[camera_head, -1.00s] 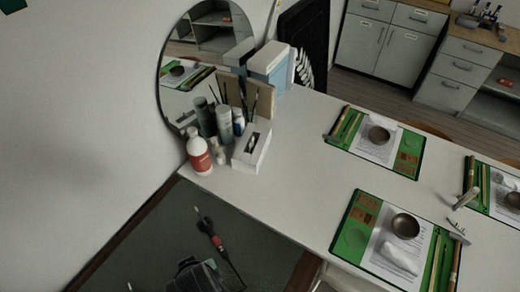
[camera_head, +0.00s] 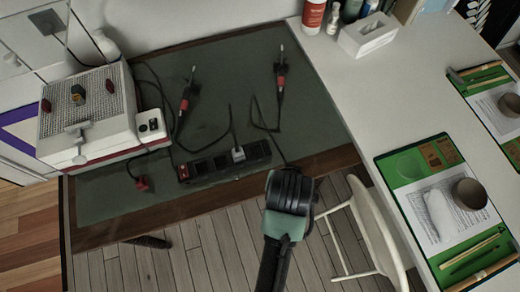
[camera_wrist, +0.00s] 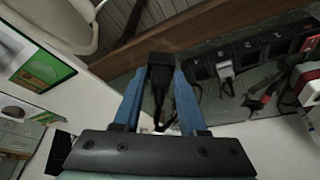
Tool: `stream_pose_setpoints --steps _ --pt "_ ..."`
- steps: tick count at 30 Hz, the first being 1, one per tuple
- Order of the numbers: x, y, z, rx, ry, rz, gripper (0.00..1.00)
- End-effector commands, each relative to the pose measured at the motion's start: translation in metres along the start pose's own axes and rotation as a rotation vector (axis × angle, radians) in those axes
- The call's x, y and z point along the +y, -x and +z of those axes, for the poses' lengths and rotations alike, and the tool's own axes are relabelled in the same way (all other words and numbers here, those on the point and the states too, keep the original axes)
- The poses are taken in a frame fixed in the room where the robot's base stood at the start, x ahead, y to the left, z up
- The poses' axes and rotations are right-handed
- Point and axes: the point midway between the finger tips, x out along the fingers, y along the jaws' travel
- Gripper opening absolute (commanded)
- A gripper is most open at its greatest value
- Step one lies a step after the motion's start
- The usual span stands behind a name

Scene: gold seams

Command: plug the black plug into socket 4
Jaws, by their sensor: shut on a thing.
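A black power strip (camera_head: 212,165) lies on the green mat near the bench's front edge, with a red switch at its left end. A white plug (camera_head: 238,154) sits in one socket, also seen in the wrist view (camera_wrist: 225,69). My gripper (camera_wrist: 160,92) is shut on the black plug (camera_wrist: 160,68), held between blue fingers, apart from the strip. In the head view my gripper is right of the strip, and my wrist hides the plug and fingertips.
A red plug (camera_head: 142,184) lies left of the strip. A grey-and-red bench unit (camera_head: 92,150) stands at left. A white chair (camera_head: 372,235) is right of my arm.

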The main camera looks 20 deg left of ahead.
Motion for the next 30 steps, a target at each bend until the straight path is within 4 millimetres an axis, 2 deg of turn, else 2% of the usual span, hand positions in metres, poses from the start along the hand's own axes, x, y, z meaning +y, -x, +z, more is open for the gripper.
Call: stream_pose_setpoints --steps 1,3,10,16,26,30 --pt "0.000 -0.027 0.011 0.000 0.000 0.000 0.00" --pt "0.000 -0.043 0.018 0.000 0.000 0.000 0.00" --pt "0.000 -0.075 0.031 0.000 0.000 0.000 0.00" --pt "0.000 -0.082 0.034 0.000 0.000 0.000 0.00" --pt "0.000 -0.081 0.034 0.000 -0.002 0.001 0.00" --pt "-0.006 -0.076 0.032 -0.001 -0.036 0.016 0.00"
